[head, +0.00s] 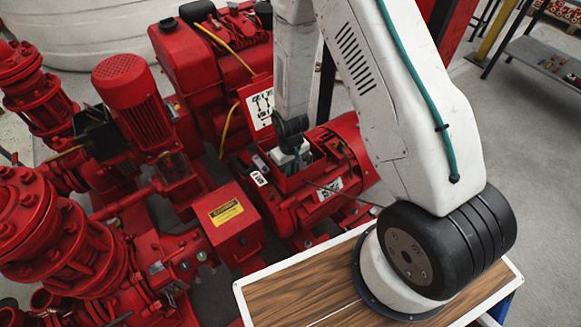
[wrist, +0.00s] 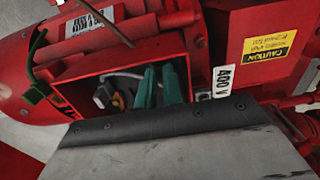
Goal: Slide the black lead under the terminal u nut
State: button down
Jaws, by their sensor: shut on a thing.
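The open red terminal box (head: 283,183) sits on top of the red motor. It also shows in the wrist view (wrist: 85,66), with its opening facing me. My gripper (head: 304,160) reaches down into this box. In the wrist view the two green fingers of my gripper (wrist: 160,78) are close together inside the opening, shut on a thin thing taken to be the black lead, which they hide. A pale grey wire (wrist: 122,76) curves beside the fingers. An orange and white part (wrist: 102,97) lies left of them. The u nut cannot be made out clearly.
A 400 V label (wrist: 224,80) is right of the opening. A red box with a yellow caution label (head: 226,212) stands in front of the motor. The box walls closely surround the fingers. A wooden-topped table (head: 290,297) is at the front.

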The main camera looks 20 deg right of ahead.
jog(key=shift+w+a, duration=0.25)
jog(key=shift+w, duration=1.05)
jog(key=c, duration=1.1)
grip_release()
jog(key=shift+c, duration=0.2)
jog(key=shift+r, duration=0.1)
notch_tip(320, 180, up, 9)
dwell(0.5)
dwell(0.4)
jog(key=s+d+r, duration=0.1)
jog(key=s+r, duration=0.8)
jog(key=r, duration=0.3)
jog(key=s+d+r+m+t, duration=0.1)
jog(key=s+r, duration=0.7)
jog(key=r, duration=0.4)
jog(key=s+d+r+m, duration=0.1)
jog(key=s+r, duration=0.8)
jog(key=r, duration=0.3)
jog(key=shift+s+d, duration=0.3)
jog(key=shift+d, duration=0.05)
